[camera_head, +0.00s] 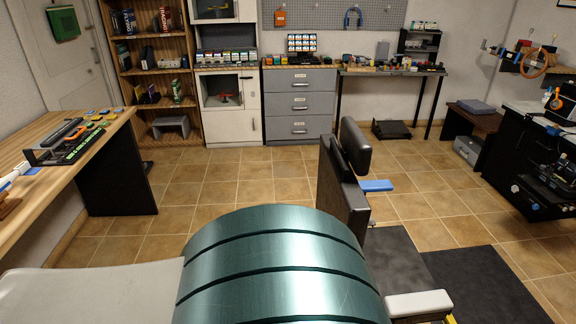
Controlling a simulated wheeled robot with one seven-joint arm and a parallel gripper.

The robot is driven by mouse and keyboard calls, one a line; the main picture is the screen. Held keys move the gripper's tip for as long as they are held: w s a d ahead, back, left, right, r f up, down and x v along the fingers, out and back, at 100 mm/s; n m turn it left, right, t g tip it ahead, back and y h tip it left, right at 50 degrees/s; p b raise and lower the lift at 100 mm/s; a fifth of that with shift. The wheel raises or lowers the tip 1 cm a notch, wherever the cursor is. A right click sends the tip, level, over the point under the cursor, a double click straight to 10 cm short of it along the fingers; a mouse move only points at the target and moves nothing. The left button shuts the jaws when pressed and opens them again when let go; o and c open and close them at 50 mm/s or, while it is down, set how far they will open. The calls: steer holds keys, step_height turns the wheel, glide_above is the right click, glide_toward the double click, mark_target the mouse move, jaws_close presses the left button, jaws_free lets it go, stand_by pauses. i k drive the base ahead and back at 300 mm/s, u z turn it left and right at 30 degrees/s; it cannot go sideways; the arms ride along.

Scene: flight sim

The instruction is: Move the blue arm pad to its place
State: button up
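The blue arm pad (377,185) is a small flat bright-blue block. It shows just right of the dark seat back (343,190), at about its middle height. I cannot tell from this view whether it is fixed to the seat or rests on something hidden. The dark seat has an upright back with a rounded headrest (356,146) and stands side-on. Its lower part is hidden behind my teal and white arm links in the foreground. My gripper is not clearly visible in this view.
A wooden bench (60,185) with a black rack and small coloured items stands left. Bookshelves, a grey drawer cabinet (299,105) and a black-legged table line the back wall. A dark workbench stands right. Dark mats (480,287) lie near the seat; the tiled floor between is clear.

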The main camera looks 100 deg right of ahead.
mark_target(374, 185)
steer(key=z, duration=2.85)
steer(key=i, duration=3.2)
steer(key=z, duration=3.05)
steer(key=i, duration=0.15)
steer(key=z, duration=0.15)
